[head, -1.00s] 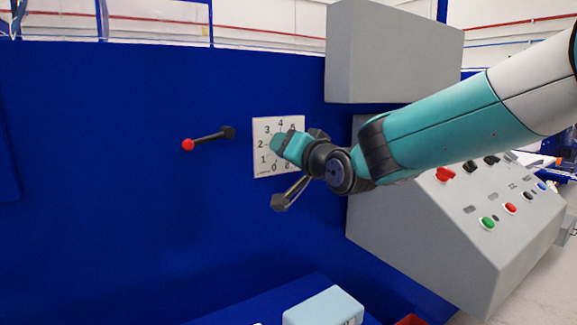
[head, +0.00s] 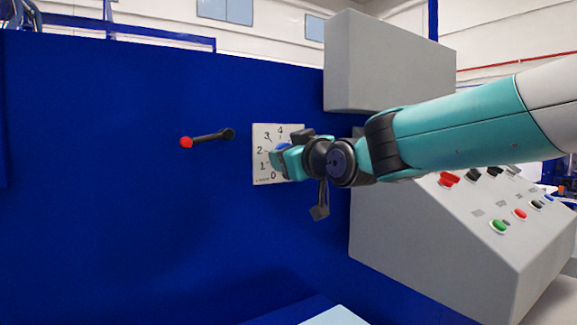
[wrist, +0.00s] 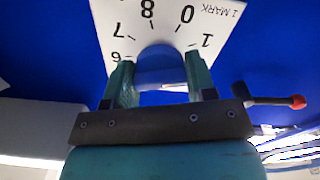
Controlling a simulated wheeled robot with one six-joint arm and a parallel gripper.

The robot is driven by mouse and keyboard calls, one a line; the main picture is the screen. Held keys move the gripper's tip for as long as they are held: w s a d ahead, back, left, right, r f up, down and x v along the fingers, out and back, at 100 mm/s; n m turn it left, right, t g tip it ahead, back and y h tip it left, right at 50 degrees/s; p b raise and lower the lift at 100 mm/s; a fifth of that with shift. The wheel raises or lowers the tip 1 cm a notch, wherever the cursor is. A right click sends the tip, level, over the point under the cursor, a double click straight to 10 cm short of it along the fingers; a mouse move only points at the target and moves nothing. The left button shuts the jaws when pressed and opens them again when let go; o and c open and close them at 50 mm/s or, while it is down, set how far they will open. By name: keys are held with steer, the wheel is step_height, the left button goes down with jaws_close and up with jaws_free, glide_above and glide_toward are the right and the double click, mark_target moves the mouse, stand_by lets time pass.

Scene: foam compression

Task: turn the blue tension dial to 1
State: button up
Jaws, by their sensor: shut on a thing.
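The blue tension dial (wrist: 162,66) sits on a white number plate (wrist: 110,18), between my two fingers in the wrist view. The numbers 0, 1, 6, 7 and 8 show around it there. In the head view only a sliver of the dial (head: 283,146) shows behind my gripper (head: 284,158), and the plate (head: 262,140) shows 0 to 4. My gripper (wrist: 160,82) is shut on the dial, one finger on each side. I cannot see a pointer on the dial, so its setting is unclear.
A black lever with a red knob (head: 186,142) sticks out of the blue panel (head: 110,220) left of the plate. A grey box (head: 385,65) is above right, and a sloped grey console (head: 430,240) with coloured buttons is at right.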

steer(key=shift+f+n+b, duration=0.15)
steer(key=shift+n+b, duration=0.35)
steer(key=shift+n, duration=0.6)
steer(key=o, duration=0.9)
steer(key=shift+o, duration=0.2)
steer(key=b+v, duration=0.3)
steer(key=v, duration=1.4)
steer(key=shift+s, duration=0.2)
steer(key=shift+d, duration=0.15)
